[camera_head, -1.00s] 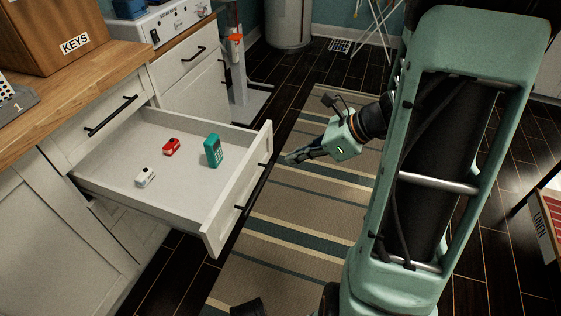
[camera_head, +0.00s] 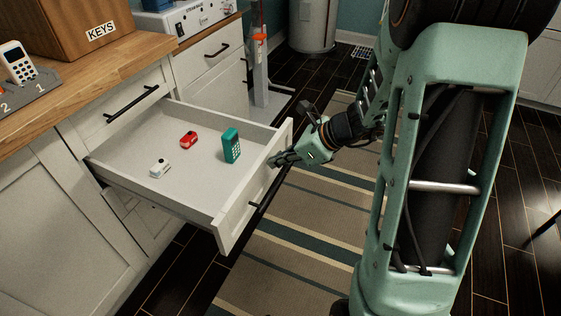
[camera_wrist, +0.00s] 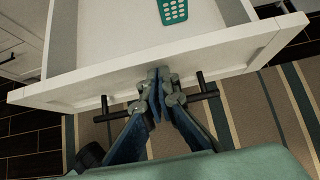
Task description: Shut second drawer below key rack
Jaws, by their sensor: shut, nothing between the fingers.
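The second drawer (camera_head: 238,211) below the wooden key rack box (camera_head: 85,28), labelled KEYS, is pulled well out. The drawer above it, with its black handle (camera_head: 131,103), is shut. Inside the open drawer lie a white item (camera_head: 160,166), a red item (camera_head: 189,138) and a teal keypad device (camera_head: 231,145). My gripper (camera_head: 275,161) is shut and empty, its fingertips at the outer face of the drawer front. In the wrist view my gripper (camera_wrist: 156,78) is at the drawer front (camera_wrist: 230,50), over the black bar handle (camera_wrist: 205,95); exact contact cannot be told.
A wooden countertop (camera_head: 110,60) runs above the drawers, with a grey numbered stand (camera_head: 40,92) on it. A striped rug (camera_head: 300,225) covers the floor before the drawer.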

